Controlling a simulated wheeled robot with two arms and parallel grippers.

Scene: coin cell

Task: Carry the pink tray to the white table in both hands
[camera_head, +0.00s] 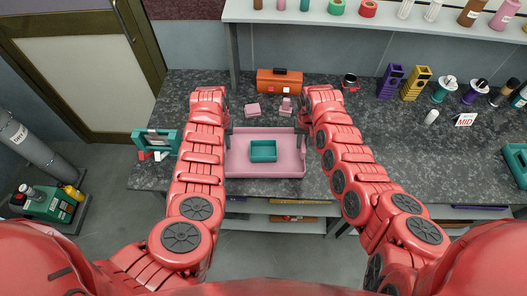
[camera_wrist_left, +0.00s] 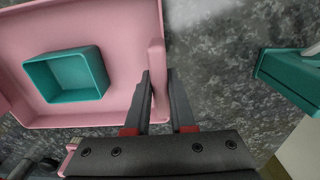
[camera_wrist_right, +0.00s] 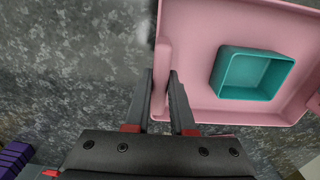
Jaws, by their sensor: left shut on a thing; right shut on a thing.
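The pink tray (camera_head: 237,162) lies level at the front of the dark speckled bench, between my arms. I cannot tell whether it touches the bench. A small open teal box (camera_head: 264,151) sits inside it. My left gripper (camera_head: 228,131) is shut on the tray's left side wall; the left wrist view shows the fingers (camera_wrist_left: 159,75) on either side of the wall. My right gripper (camera_head: 301,131) is shut on the right side wall, with its fingers (camera_wrist_right: 160,75) around it in the right wrist view. No white table is clearly visible.
An orange toolbox (camera_head: 279,81) and a small pink block (camera_head: 253,110) stand behind the tray. A teal stand (camera_head: 155,141) is at the bench's left end. Purple (camera_head: 390,81) and yellow (camera_head: 415,83) holders stand right. A white shelf (camera_head: 300,15) overhangs the back.

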